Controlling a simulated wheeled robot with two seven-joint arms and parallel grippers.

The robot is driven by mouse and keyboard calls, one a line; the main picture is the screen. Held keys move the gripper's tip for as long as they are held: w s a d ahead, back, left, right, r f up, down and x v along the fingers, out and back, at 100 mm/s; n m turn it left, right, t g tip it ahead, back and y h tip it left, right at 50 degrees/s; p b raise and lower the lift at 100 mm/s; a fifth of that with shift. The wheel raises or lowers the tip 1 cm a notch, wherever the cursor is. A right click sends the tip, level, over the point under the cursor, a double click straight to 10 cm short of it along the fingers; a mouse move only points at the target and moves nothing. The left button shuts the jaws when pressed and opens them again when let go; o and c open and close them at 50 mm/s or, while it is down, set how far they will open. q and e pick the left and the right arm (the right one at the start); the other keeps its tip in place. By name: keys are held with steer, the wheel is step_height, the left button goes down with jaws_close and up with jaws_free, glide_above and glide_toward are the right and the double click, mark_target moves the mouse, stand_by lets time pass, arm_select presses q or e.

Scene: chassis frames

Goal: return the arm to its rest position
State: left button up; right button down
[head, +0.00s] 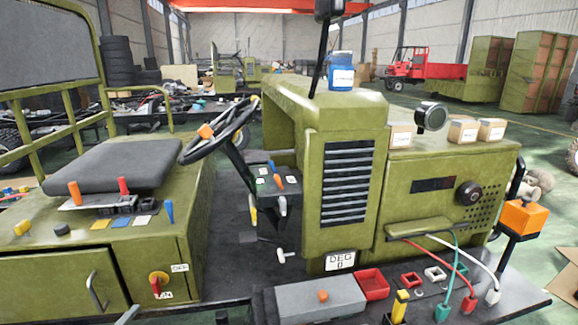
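Neither of my grippers shows clearly in the head view, and no arm of mine can be made out. A small grey sliver (128,315) pokes in at the bottom edge on the left; I cannot tell what it is. A green vehicle chassis (345,120) fills the middle, with a black steering wheel (221,131) and a dark seat (113,166) on its left. A cabinet door with a handle (97,290) is at the lower left.
A grey box (320,298) with an orange knob, a red tray (371,284) and several cable plugs lie along the front ledge. An orange box (524,217) stands at the right. A blue jar (341,72) and small cartons (463,132) sit on top.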

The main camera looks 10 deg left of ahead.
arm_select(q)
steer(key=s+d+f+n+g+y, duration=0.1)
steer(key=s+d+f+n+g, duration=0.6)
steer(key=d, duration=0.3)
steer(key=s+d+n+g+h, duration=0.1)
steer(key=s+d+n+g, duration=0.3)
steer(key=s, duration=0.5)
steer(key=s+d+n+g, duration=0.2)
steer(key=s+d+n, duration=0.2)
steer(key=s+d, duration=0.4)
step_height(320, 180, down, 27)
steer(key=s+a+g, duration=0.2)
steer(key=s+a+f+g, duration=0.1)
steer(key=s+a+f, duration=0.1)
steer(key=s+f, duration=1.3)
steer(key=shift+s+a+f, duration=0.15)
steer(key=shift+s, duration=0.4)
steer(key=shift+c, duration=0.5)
